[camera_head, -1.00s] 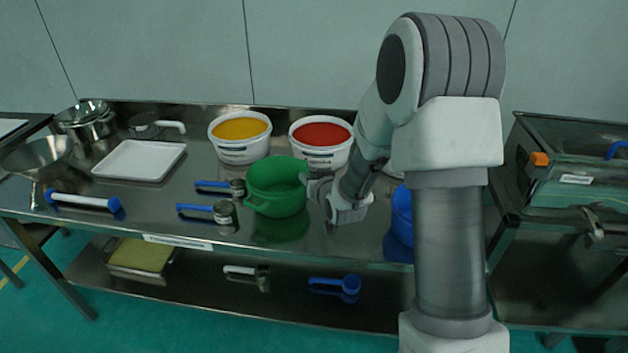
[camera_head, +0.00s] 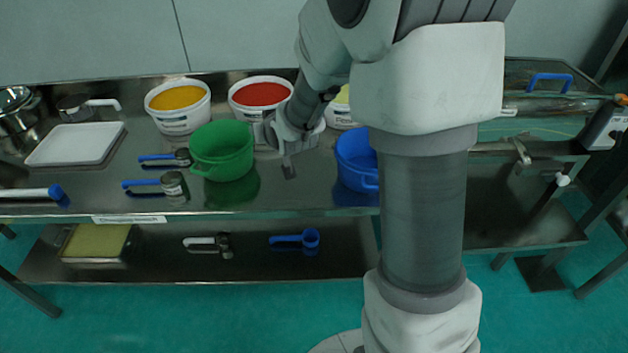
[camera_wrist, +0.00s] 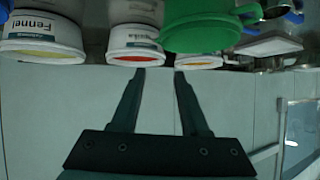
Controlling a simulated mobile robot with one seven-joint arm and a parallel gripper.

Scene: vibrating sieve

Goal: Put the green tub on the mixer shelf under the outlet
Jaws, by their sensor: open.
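The green tub (camera_head: 222,150) stands upright on the steel table, a side handle toward its lower left. My gripper (camera_head: 283,160) is just right of the tub, low over the table; in the head view I cannot tell whether it touches the tub. In the wrist view, which appears upside down, the two fingers (camera_wrist: 164,72) are apart with nothing gripped between them. The green tub (camera_wrist: 205,28) lies beyond the fingertips, mostly to their right in the picture. I cannot clearly make out a mixer shelf or outlet.
White buckets with yellow (camera_head: 178,122) and red (camera_head: 262,109) contents stand behind the tub. A blue tub (camera_head: 355,168) is right of my gripper, partly behind my arm. Two blue-handled tools (camera_head: 150,184) lie left. A white tray (camera_head: 75,160) is farther left. Equipment with a blue handle (camera_head: 550,77) stands right.

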